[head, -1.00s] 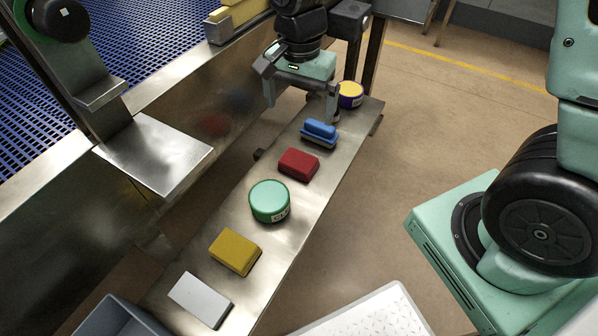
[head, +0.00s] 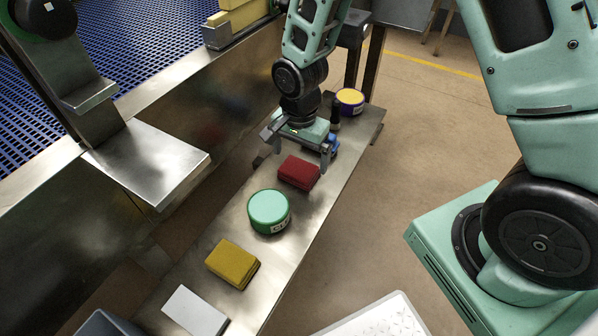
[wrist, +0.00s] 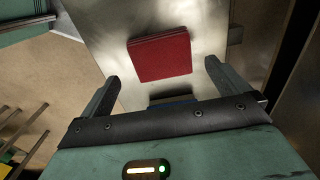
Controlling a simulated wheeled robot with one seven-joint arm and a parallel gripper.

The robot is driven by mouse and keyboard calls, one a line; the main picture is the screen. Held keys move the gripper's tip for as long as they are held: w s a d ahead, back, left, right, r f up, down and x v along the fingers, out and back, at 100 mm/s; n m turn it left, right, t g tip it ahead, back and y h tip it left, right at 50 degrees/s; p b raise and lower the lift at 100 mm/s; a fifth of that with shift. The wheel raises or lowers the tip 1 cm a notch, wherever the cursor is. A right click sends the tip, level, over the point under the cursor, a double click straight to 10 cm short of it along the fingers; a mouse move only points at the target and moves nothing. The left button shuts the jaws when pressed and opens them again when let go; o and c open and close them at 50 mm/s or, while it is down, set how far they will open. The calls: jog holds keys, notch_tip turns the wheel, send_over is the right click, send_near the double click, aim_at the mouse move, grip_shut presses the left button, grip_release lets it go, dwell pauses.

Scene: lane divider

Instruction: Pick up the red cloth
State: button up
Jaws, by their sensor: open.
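The red cloth (head: 299,173) is a folded block lying flat on the narrow metal shelf (head: 315,215), between a green round tin and a blue item. In the wrist view the cloth (wrist: 160,57) lies just beyond the fingertips, roughly centred between them. My gripper (head: 294,156) is open and empty, above the shelf at the cloth's far side. Its two fingers (wrist: 163,72) also show in the wrist view. The gap between the fingertips and the cloth's height is hard to judge.
The blue item (head: 334,144) is partly hidden behind my gripper. A purple tin with a yellow top (head: 350,98) stands farther back. The green tin (head: 269,210), a yellow cloth (head: 232,263) and a white block (head: 194,312) lie nearer. A metal ledge (head: 150,160) juts out at left.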

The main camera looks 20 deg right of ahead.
aim_at(299, 169)
notch_tip(299, 169, down, 4)
jog(key=shift+a+f, duration=0.1)
jog(key=shift+a, duration=0.05)
jog(key=c, duration=0.9)
